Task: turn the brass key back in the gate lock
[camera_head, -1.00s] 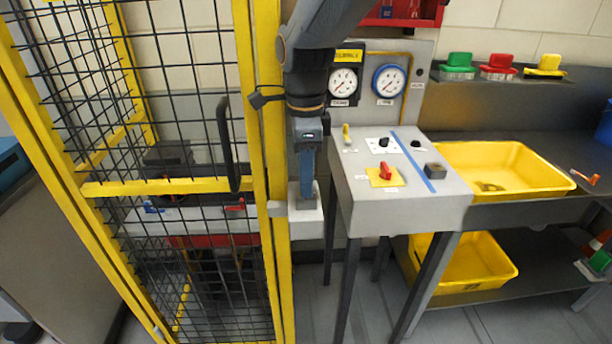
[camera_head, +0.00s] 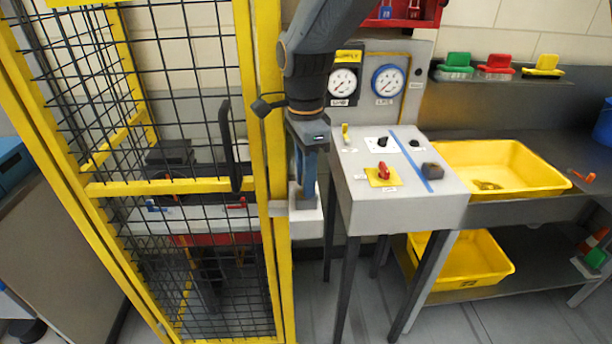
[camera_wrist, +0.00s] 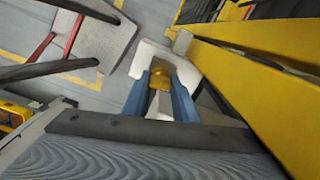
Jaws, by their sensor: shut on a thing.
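The gate lock (camera_head: 308,222) is a pale box on the yellow gate post. It also shows in the wrist view (camera_wrist: 190,75). The brass key (camera_wrist: 160,80) shows between my gripper's blue fingers in the wrist view, at the lock. In the head view the fingers hide the key. My gripper (camera_head: 305,195) points down at the lock, shut on the key; it also shows in the wrist view (camera_wrist: 160,95). How far the key is turned cannot be told.
The yellow-framed mesh gate (camera_head: 180,187) with a black handle (camera_head: 230,145) stands close on the left. A grey control desk (camera_head: 400,200) with a red switch (camera_head: 384,171) stands close on the right. Two gauges hang behind. Yellow trays (camera_head: 500,150) lie further right.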

